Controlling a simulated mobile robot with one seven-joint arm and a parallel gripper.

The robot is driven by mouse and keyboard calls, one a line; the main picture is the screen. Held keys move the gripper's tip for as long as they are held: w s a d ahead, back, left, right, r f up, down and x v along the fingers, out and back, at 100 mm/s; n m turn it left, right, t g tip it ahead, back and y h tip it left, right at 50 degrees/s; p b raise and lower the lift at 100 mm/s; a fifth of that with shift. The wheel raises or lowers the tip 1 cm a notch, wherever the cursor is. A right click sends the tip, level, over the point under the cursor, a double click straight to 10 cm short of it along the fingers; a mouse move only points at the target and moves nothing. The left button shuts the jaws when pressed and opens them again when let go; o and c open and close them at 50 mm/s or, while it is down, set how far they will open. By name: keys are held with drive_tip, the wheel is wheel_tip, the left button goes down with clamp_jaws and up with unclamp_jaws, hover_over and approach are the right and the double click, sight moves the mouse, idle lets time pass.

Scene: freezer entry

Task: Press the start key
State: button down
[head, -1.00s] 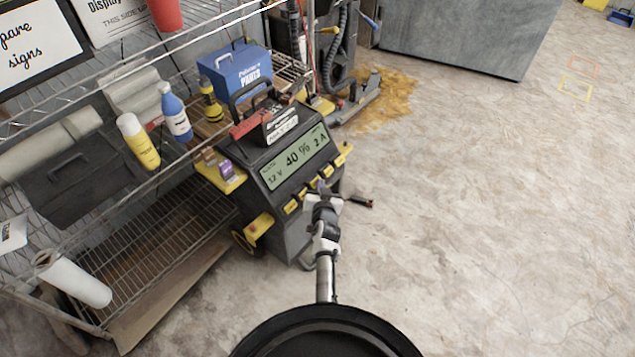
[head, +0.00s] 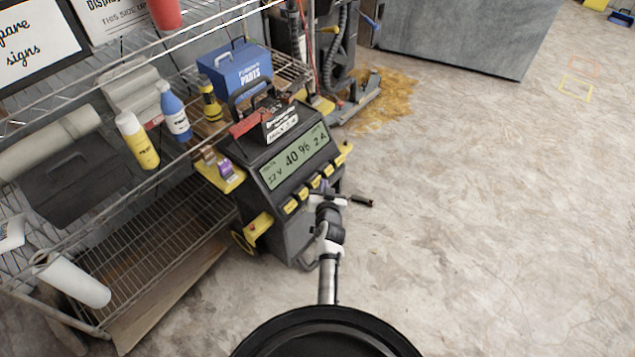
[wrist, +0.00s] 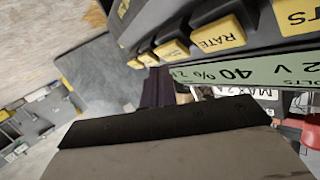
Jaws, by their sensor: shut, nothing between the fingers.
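The battery charger (head: 285,220) stands on the floor beside the shelf, its sloped panel lit with "12 V 40 % 2 A". A row of yellow keys (head: 303,193) runs below the display. In the wrist view the panel is upside down; the RATE key (wrist: 215,38) and a partly cut-off VOLTS key (wrist: 297,15) can be read. The smaller keys (wrist: 148,58) farther along are too small to read, so I cannot tell which is start. My gripper (head: 324,188) is shut and empty, just in front of the row's middle-right keys. I cannot see contact.
A wire shelf (head: 165,250) with bottles and a blue parts box (head: 235,75) is on the left. A brown spill (head: 385,95) lies behind. Open floor is on the right.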

drive_tip(key=shift+s+d+r+b, duration=0.35)
drive_tip(key=shift+s+d+r, duration=0.35)
drive_tip(key=shift+d, duration=0.2)
drive_tip(key=shift+s+d+r+b, duration=0.35)
drive_tip(key=shift+s+d+r, duration=0.25)
drive_tip(key=shift+d, duration=0.25)
